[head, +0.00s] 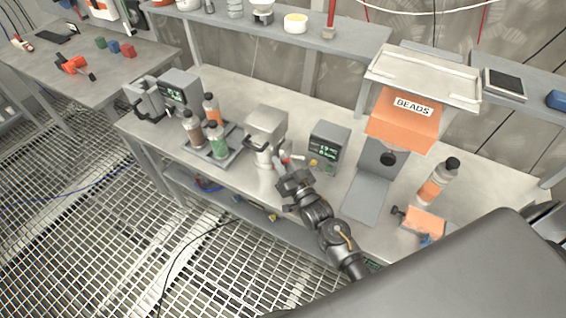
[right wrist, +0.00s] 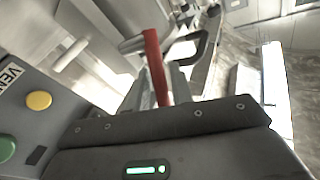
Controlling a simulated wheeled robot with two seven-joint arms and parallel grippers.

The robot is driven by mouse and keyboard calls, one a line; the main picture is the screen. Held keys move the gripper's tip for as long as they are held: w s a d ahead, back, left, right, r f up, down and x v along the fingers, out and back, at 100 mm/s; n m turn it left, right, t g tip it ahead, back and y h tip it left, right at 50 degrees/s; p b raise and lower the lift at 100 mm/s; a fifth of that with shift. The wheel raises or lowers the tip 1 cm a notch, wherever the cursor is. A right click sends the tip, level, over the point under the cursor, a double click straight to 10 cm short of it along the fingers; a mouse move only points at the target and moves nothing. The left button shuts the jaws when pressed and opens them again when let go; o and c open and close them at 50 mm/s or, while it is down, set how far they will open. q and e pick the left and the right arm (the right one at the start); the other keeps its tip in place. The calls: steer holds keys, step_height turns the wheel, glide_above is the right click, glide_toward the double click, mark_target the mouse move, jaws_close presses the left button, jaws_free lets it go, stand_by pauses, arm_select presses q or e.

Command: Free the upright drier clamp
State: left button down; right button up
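The drier (head: 266,130), a pale grey housing with a dark handle loop, stands at the middle of the steel bench. A red clamp lever (right wrist: 155,66) with a grey cross-piece at its top shows in the right wrist view. In the head view only a small red bit of it shows beside my right gripper (head: 281,167). My right gripper is at the drier's front right, its grey fingers (right wrist: 164,88) close on either side of the red lever. Whether they press on it is not clear. The lever's lower end is hidden behind the gripper body. My left gripper is not in view.
A control box (head: 328,147) with a green display stands close right of my gripper; its yellow button (right wrist: 38,100) shows nearby. A bottle tray (head: 232,152) lies left of the drier. An orange BEADS hopper (head: 404,122), a bottle (head: 437,184) and an orange block (head: 424,221) are at right.

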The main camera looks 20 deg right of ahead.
steer(key=shift+o, duration=1.1)
steer(key=b+v, duration=0.3)
steer(key=v, duration=0.7)
steer(key=shift+f, duration=0.1)
steer(key=shift+s, duration=0.45)
